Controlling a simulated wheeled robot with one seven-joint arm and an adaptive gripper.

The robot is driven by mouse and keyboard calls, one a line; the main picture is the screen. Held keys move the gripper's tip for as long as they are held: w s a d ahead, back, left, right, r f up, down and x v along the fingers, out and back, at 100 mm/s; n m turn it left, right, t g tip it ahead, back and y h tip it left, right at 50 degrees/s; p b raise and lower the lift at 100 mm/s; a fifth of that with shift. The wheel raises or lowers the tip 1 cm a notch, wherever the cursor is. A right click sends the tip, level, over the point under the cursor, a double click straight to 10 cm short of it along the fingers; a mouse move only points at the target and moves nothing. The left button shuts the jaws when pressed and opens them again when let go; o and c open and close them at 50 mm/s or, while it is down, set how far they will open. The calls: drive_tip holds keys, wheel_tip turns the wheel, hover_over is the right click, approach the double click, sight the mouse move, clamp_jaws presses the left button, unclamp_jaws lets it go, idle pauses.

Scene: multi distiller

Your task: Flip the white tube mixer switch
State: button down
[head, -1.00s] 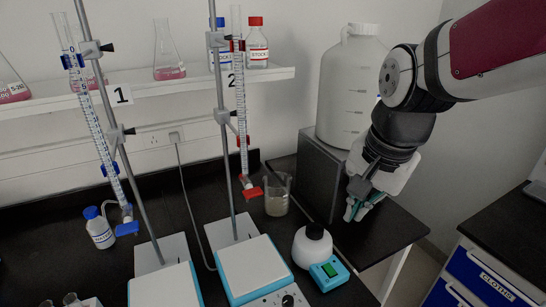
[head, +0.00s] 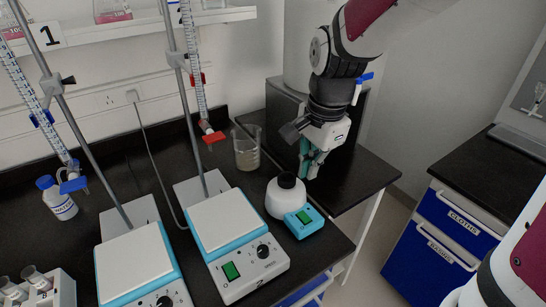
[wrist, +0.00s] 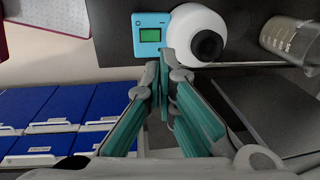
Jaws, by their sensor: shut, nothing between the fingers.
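The white tube mixer (head: 286,198) stands near the front right corner of the black bench, with a black cup on top and a blue front part (head: 304,221) bearing a green switch (head: 303,216). In the wrist view the mixer (wrist: 196,36) is at the top centre, and its green switch (wrist: 150,35) is to its left. My gripper (head: 306,178) is shut and empty, just behind and right of the mixer in the head view. In the wrist view the fingertips (wrist: 162,68) are just below the mixer; I cannot tell whether they touch it.
A hotplate stirrer (head: 225,225) is close on the left. A grey block (head: 300,120) stands behind my gripper. The bench's right edge is near.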

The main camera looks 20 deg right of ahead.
sight(300, 212)
drive_tip(key=f, duration=0.4)
drive_tip(key=w+f+b, duration=0.1)
drive_tip(key=f, duration=0.8)
drive_tip(key=shift+w+a, duration=0.25)
drive_tip(key=shift+w, duration=0.05)
drive_tip(key=shift+w+a+f+g, duration=0.1)
drive_tip(key=shift+f+g, duration=0.25)
drive_tip(key=shift+g, duration=0.05)
drive_tip(key=shift+s+d+r+p, duration=0.15)
drive_tip(key=shift+s+p, duration=0.05)
drive_tip(key=shift+s, duration=0.2)
drive_tip(key=shift+s+d+r+p, duration=0.15)
drive_tip(key=shift+s, duration=0.2)
